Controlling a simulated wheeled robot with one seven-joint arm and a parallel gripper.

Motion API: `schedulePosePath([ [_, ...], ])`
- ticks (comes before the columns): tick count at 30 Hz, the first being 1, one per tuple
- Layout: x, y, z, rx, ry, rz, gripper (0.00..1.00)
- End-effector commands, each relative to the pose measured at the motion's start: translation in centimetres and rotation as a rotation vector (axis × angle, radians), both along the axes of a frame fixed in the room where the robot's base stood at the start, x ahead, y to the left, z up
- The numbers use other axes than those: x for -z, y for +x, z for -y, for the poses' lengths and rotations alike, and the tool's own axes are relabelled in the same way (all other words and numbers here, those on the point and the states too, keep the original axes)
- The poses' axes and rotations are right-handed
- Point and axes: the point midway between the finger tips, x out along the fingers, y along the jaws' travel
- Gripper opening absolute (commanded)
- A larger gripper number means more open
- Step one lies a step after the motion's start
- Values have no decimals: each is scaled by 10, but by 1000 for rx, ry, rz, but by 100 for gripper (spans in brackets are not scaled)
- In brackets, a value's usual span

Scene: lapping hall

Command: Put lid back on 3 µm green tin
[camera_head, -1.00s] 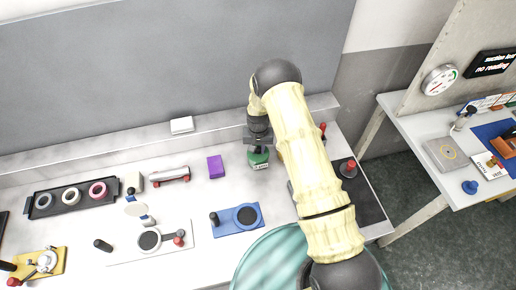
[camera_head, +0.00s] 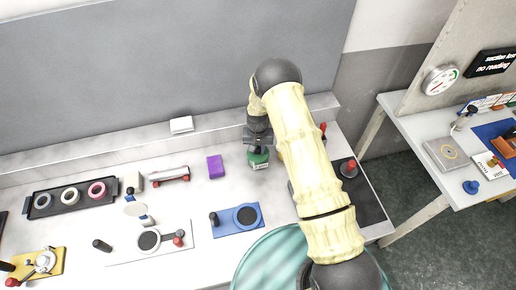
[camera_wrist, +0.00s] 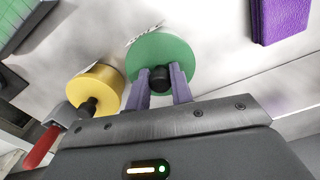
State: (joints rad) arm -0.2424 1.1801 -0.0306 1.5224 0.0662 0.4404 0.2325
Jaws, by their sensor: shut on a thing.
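The green tin (camera_head: 259,163) stands near the back of the bench, with a white label on its front too small to read. In the wrist view a round green lid (camera_wrist: 163,57) with a black knob fills the upper middle. My gripper (camera_wrist: 160,80) points down over the tin, its purple fingers shut on the lid's black knob (camera_wrist: 160,79). The lid lies over the tin, covering its top in the wrist view. I cannot tell whether it is fully seated or slightly above the rim.
A yellow tin (camera_wrist: 95,90) with a black knob stands close beside the green one. A red handle (camera_wrist: 42,147) is past it. A purple block (camera_head: 215,166) and a blue plate (camera_head: 226,225) lie left of the green tin. Clear bench lies between them.

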Motion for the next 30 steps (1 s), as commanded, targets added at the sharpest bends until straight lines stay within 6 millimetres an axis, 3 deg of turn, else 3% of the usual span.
schedulePosePath([
  [29,0,0,0,0,0,0,0],
  [30,1,0,0,0,0,0,28],
])
